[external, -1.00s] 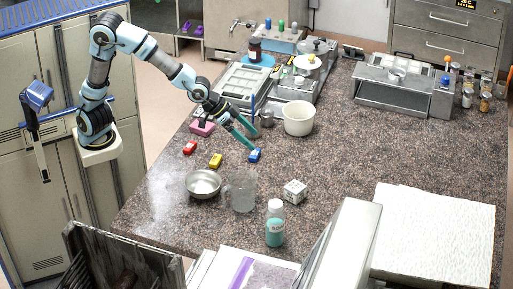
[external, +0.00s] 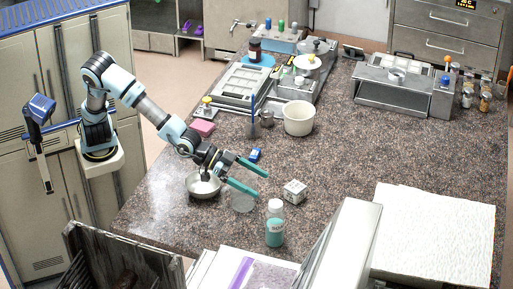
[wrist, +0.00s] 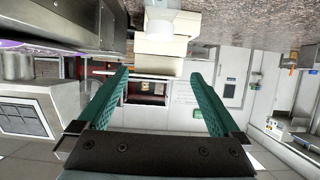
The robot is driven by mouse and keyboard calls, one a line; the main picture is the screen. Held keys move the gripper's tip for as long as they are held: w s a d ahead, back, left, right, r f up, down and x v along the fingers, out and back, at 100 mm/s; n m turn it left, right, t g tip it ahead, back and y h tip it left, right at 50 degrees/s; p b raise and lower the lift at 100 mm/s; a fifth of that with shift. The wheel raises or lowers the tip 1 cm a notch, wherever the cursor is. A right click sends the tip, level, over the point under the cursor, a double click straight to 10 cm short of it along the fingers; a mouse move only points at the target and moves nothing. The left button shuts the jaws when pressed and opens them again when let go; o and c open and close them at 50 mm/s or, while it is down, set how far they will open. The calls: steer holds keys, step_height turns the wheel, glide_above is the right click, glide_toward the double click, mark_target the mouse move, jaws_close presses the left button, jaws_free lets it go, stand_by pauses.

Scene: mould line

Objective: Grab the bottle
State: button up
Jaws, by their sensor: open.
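The bottle (external: 275,235) is upright on the near part of the speckled counter, with teal contents, a white cap and a label. My gripper (external: 262,186) is open and empty, its two green fingers spread and pointing right. In the external view it is above and behind the bottle, over the clear beaker, and apart from the bottle. The wrist view shows both fingers (wrist: 160,73) with nothing between them.
A metal bowl (external: 203,190) and a clear beaker (external: 243,202) stand under my arm. A white patterned cube (external: 295,190) is behind the bottle. A blue block (external: 255,154) lies farther back. A metal box (external: 340,235) and a white slab (external: 435,240) lie to the right.

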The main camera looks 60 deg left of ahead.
glide_toward(271, 214)
steer(key=w+f, duration=0.4)
steer(key=p+x, duration=0.1)
steer(key=x, duration=0.5)
steer(key=shift+s+d+p, duration=0.15)
steer(key=shift+d+p, duration=0.1)
steer(key=shift+p, duration=0.1)
steer(key=shift+f+p+x, duration=0.2)
steer(key=shift+p+x, duration=0.95)
steer(key=shift+x, duration=1.35)
steer(key=shift+s, duration=0.2)
steer(key=shift+c, duration=0.2)
jaws_close()
steer(key=shift+r, duration=0.1)
